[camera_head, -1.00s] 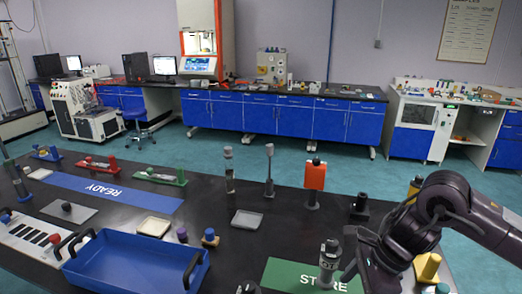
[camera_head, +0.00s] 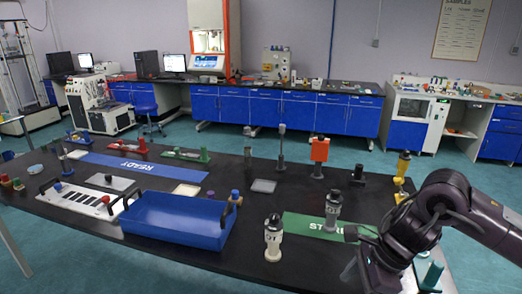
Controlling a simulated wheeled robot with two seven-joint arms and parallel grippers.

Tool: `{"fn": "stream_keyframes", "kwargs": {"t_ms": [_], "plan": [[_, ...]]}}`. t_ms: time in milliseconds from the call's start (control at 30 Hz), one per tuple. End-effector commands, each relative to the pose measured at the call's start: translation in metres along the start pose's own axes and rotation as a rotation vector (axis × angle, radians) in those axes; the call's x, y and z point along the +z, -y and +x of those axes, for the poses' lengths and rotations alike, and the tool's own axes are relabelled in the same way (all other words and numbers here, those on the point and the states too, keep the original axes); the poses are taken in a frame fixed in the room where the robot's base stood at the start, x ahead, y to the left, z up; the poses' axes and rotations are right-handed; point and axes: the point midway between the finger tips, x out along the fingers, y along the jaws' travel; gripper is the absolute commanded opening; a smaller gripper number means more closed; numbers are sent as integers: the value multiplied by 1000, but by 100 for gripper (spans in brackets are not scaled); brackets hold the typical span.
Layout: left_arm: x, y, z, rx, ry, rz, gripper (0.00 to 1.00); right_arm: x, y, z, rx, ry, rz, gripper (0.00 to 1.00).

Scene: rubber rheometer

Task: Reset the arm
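My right arm (camera_head: 440,215) comes in from the right and reaches over the front right of the black table. Its gripper (camera_head: 349,252) is beside the green STORE mat (camera_head: 300,228), with its two fingers apart and nothing seen between them. A grey-and-black bottle (camera_head: 333,210) stands upright on the mat, a little beyond the gripper and apart from it. My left arm and gripper are not in view.
A blue tray (camera_head: 178,238) and a white rack with black slots (camera_head: 80,201) lie at left. A blue READY mat (camera_head: 140,168) is behind them. An orange block on a stand (camera_head: 320,150) and yellow pieces (camera_head: 401,178) stand beyond my arm. Bare table lies around the cream bottle.

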Motion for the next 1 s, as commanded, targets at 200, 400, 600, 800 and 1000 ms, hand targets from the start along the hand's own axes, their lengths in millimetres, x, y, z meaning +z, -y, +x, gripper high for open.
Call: {"fn": "stream_keyframes", "kwargs": {"t_ms": [200,400,600,800,1000], "plan": [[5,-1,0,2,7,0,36,16,15,19,-3,81,138,75],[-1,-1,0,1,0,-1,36,35,34,43,1,181,323,75],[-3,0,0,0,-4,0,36,54,63,81,29,333,646,75],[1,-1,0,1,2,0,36,54,101,152,115,537,1226,75],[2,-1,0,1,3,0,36,-18,110,272,237,722,2124,75]]}}
